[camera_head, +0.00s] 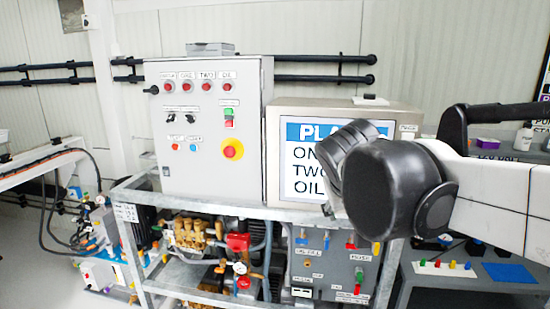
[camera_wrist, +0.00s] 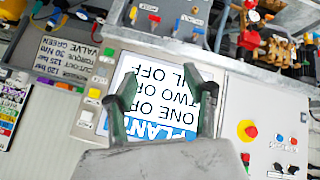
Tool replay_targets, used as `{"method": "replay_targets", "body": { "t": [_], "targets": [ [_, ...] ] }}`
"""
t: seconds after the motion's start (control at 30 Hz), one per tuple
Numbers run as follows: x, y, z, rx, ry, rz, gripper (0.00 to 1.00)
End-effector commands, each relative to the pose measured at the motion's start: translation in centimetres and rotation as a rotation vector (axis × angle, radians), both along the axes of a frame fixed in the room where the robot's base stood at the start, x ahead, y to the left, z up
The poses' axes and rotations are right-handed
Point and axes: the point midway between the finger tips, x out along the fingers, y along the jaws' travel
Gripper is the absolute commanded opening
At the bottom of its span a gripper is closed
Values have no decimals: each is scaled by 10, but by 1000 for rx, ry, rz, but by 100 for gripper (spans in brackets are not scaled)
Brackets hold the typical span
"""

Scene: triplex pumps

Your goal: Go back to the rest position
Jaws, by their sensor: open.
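My gripper (camera_wrist: 160,105) is in the wrist view, with its two dark green fingers apart and nothing between them. The fingers overlap the view of the white and blue screen (camera_wrist: 158,90), which appears upside down there. In the head view, my arm comes in from the right and its dark rounded end covers the right part of the same screen (camera_head: 305,172). The gripper's fingers cannot be made out in the head view.
The grey control cabinet (camera_head: 205,125) has red lamps and a red emergency button (camera_head: 232,149). Below are a metal frame (camera_head: 175,200), brass pump parts (camera_head: 190,235) and a grey valve panel (camera_head: 330,265). Dark pipes (camera_head: 320,58) run along the wall. A side table (camera_head: 465,268) stands right.

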Motion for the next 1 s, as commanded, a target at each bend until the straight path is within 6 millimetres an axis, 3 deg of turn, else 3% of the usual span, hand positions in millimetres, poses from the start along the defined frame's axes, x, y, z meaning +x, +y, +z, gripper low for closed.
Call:
{"method": "replay_targets", "body": {
  "t": [0.03, 0.2, 0.5, 0.7, 1.0],
  "targets": [
    [-18, -11, -11, 26, 11, -11, 48],
    [-72, -33, -46, 121, 44, -31, 48],
    [-152, -47, -107, 279, 64, -58, 48],
    [-174, -47, -127, 333, 61, -64, 48],
    [-177, -47, -129, 340, 61, -63, 48]
  ]
}}
